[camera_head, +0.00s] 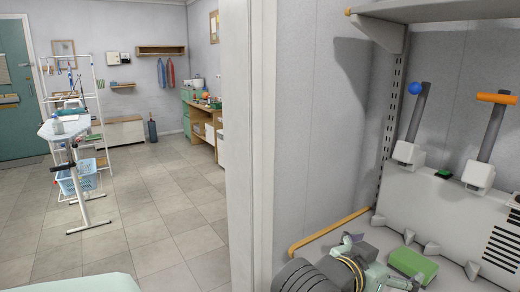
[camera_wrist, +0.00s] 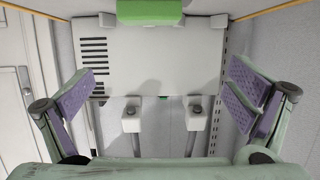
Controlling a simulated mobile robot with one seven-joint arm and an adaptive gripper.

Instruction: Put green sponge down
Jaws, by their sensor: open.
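The green sponge (camera_head: 413,264) is a block lying on the pale surface at the lower right of the head view, just right of my gripper (camera_head: 377,262). It also shows at the top edge of the wrist view (camera_wrist: 150,12), partly cut off. My gripper also shows in the wrist view (camera_wrist: 165,88), with its purple-padded fingers spread wide at left and right and nothing between them. The sponge is outside the fingers, and a gap shows between them in the wrist view.
A pale box with black slots (camera_head: 440,215) stands behind the sponge, with two levers, one blue-knobbed (camera_head: 415,88) and one orange-handled (camera_head: 497,98). A grey shelf (camera_head: 430,10) hangs above. A white wall edge (camera_head: 240,150) stands left; beyond it is open tiled floor (camera_head: 150,225).

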